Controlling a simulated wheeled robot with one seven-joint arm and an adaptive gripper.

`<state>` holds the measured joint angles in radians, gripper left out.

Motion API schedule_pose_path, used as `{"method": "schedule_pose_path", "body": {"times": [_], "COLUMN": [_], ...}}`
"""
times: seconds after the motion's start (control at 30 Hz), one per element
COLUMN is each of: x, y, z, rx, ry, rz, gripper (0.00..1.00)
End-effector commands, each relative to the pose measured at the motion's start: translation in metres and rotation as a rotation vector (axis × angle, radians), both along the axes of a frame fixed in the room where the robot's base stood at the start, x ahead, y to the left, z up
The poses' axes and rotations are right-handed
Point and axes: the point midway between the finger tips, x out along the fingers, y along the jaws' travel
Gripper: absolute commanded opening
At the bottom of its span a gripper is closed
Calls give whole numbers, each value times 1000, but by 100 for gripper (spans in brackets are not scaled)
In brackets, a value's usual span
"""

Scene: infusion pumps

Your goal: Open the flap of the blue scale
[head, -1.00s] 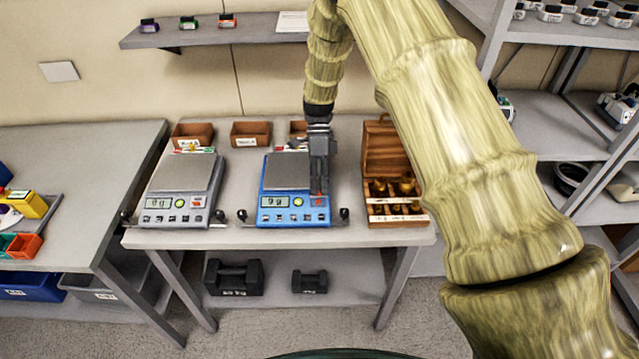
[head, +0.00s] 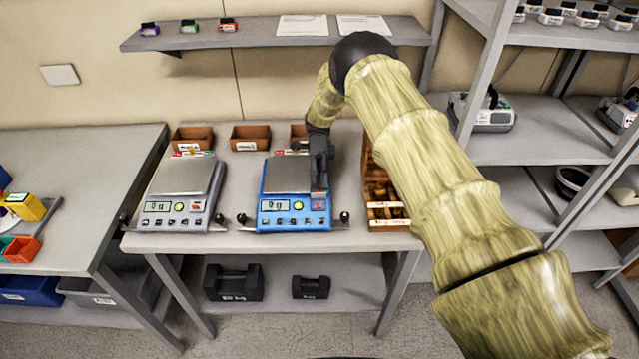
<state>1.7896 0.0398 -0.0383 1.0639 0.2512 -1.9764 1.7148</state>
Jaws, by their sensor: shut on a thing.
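The blue scale (head: 285,219) stands on the middle table, its display and buttons facing me. Its grey weighing plate (head: 284,175) is partly covered by my gripper. My gripper (head: 320,187) reaches down over the right side of the blue scale. Its fingers are shut at the scale's right side, just above the front panel. The flap itself is hidden or too small to make out behind the fingers; the grip appears to be on it.
A grey scale (head: 178,192) stands to the left. A wooden weight box (head: 387,213) is close on the right, partly hidden by my arm. Small brown bins (head: 250,138) line the table's back. A shelf (head: 270,34) is on the wall above.

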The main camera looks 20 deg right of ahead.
Motion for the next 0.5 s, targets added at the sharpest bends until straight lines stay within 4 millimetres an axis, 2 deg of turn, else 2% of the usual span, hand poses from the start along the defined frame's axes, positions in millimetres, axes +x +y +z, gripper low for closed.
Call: {"method": "schedule_pose_path", "body": {"times": [0.5], "x": [1], "y": [0], "z": [-2], "rx": [8], "ry": [31], "rz": [0], "gripper": [0]}}
